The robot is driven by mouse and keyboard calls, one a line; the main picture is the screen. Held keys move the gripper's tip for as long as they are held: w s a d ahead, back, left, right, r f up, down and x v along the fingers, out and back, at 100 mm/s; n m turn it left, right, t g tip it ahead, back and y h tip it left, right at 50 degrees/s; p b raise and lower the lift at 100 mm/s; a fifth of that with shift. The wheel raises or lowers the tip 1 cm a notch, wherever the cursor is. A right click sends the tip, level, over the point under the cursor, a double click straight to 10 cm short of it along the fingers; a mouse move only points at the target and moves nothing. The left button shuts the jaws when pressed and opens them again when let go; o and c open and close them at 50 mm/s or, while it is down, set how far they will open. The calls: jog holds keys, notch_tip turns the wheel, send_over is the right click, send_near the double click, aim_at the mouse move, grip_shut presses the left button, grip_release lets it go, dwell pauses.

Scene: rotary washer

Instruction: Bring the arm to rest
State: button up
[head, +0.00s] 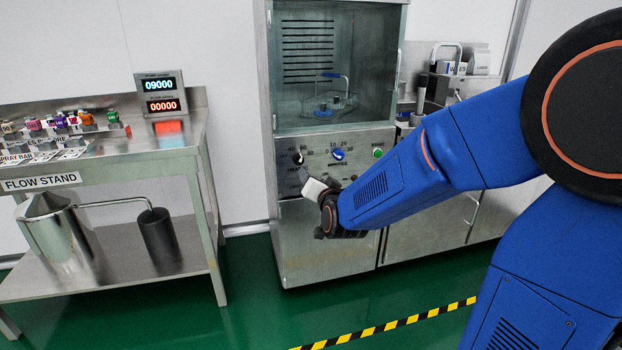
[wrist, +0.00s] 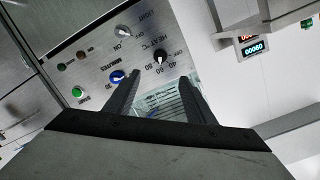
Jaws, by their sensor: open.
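My blue arm (head: 375,195) reaches in from the right in the head view, toward the washer's control panel. My gripper (head: 310,184) is in front of the panel's lower left part, partly hidden by the wrist. In the wrist view my gripper (wrist: 158,82) is open, its two dark fingers apart. The blue minutes knob (wrist: 117,76) is left of the fingers.
The steel washer (head: 330,240) has a glass-fronted chamber (head: 335,60) above its panel, with a green start button (head: 378,153). The flow stand (head: 165,145) at left carries small coloured parts and a display (head: 161,94). Green floor (head: 250,315) lies between, with striped tape (head: 400,322).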

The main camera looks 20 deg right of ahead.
jog(key=s+d+f+n+g, duration=0.1)
jog(key=s+g, duration=0.3)
jog(key=s, duration=0.9)
jog(key=s+d+f+n+g, duration=0.2)
jog(key=s+d+n+g, duration=0.1)
jog(key=s, duration=1)
jog(key=s+d+f+n+g, duration=0.1)
jog(key=s+g, duration=0.3)
jog(key=s, duration=0.9)
jog(key=shift+d+f+n+g, duration=0.25)
jog(key=shift+d+n+g, duration=0.05)
jog(key=shift+d+n, duration=0.55)
